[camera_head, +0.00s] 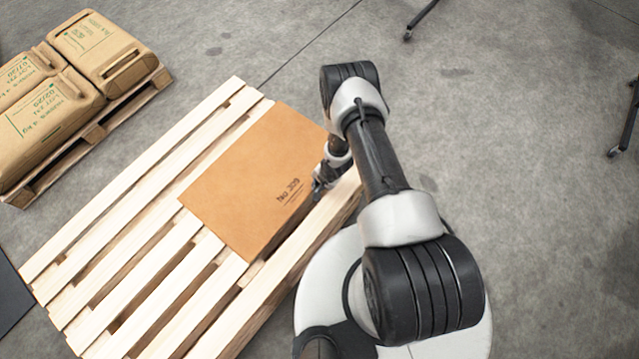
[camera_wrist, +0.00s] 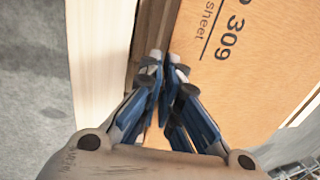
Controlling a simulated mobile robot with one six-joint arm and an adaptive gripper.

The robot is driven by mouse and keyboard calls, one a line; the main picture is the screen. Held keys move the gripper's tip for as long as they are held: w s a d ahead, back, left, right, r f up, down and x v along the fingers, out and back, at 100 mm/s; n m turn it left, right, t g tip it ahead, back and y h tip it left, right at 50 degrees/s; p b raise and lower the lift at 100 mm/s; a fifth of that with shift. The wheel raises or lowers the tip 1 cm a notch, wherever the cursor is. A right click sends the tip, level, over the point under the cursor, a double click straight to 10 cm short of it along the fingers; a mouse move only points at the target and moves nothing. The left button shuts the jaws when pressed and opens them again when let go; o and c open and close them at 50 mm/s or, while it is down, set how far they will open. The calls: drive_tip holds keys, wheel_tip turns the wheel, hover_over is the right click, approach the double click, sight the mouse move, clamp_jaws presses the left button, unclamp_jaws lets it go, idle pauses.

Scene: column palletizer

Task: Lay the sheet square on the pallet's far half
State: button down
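The sheet (camera_head: 252,178) is a flat orange-brown board marked "No 309". It lies over the upper-right part of the slatted wooden pallet (camera_head: 92,243), its edges slightly turned from the slats. A dark shadow runs under its lower-right edge. My gripper (camera_head: 317,190) is at the sheet's right-hand edge, partly hidden by my arm. In the wrist view, my gripper (camera_wrist: 163,68) has its fingertips close together at the edge of the sheet (camera_wrist: 245,65), which appears pinched between them. The sheet's right corner is hidden behind my arm.
A second pallet (camera_head: 98,131) with several brown sacks (camera_head: 100,48) stands at upper left. A dark flat object (camera_head: 10,295) is at the left edge. Dark stand legs (camera_head: 420,19) are at the top and right.

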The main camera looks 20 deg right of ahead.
drive_tip(key=shift+f+b, duration=1.7)
drive_tip(key=shift+f, duration=0.55)
idle(0.9)
drive_tip(key=c, duration=1.7)
unclamp_jaws()
